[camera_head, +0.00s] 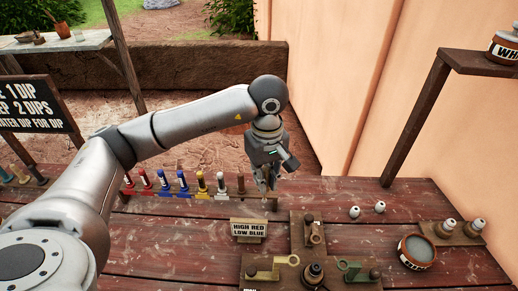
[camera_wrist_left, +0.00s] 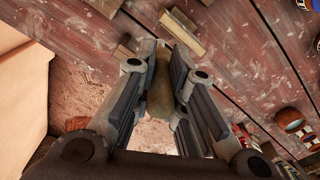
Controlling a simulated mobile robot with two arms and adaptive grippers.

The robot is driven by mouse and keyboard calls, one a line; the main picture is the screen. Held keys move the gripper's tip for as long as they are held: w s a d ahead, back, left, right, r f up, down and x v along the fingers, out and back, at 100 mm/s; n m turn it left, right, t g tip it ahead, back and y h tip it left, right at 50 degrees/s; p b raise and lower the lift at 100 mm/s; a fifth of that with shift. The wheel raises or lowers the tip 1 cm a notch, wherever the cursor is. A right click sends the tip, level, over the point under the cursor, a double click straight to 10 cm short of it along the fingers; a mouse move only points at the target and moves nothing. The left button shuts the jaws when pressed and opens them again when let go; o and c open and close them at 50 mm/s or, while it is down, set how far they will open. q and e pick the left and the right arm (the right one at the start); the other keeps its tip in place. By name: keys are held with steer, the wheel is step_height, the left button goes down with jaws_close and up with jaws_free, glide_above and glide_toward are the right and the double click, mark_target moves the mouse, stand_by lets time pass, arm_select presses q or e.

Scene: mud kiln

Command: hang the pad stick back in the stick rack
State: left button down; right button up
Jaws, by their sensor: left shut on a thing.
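My left gripper (camera_head: 266,184) is above the right end of the row of coloured sticks. In the left wrist view its fingers (camera_wrist_left: 160,90) are closed on a brown, rounded stick (camera_wrist_left: 159,88), which I take to be the pad stick. Only a small part of it shows below the fingers in the head view, so its lower end and any contact with the table are unclear. The stick rack (camera_head: 180,194) is a low row at the table's back edge, with red, blue, yellow, white and brown sticks standing in it. My right gripper is not in view.
A "HIGH RED LOW BLUE" sign (camera_head: 249,229) stands in front of the rack. Wooden fixtures with brass and green handles (camera_head: 352,268) are nearer. A round pot (camera_head: 416,251) and small white-topped pieces (camera_head: 380,207) are at right. A wooden post (camera_head: 414,125) rises behind them.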

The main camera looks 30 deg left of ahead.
arm_select(q)
steer(key=w+a+n, duration=0.5)
steer(key=w+n, duration=0.2)
steer(key=n, duration=0.7)
step_height(320, 180, down, 7)
steer(key=n+b, duration=0.1)
steer(key=b, duration=0.3)
steer(key=shift+w, duration=0.3)
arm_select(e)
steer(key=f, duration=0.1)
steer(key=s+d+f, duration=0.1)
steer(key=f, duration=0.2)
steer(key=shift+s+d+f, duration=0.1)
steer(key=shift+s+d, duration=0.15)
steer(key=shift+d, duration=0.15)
arm_select(q)
steer(key=shift+r, duration=0.1)
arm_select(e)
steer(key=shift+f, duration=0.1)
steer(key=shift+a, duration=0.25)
arm_select(q)
steer(key=shift+f+b, duration=0.3)
steer(key=shift+b, duration=0.1)
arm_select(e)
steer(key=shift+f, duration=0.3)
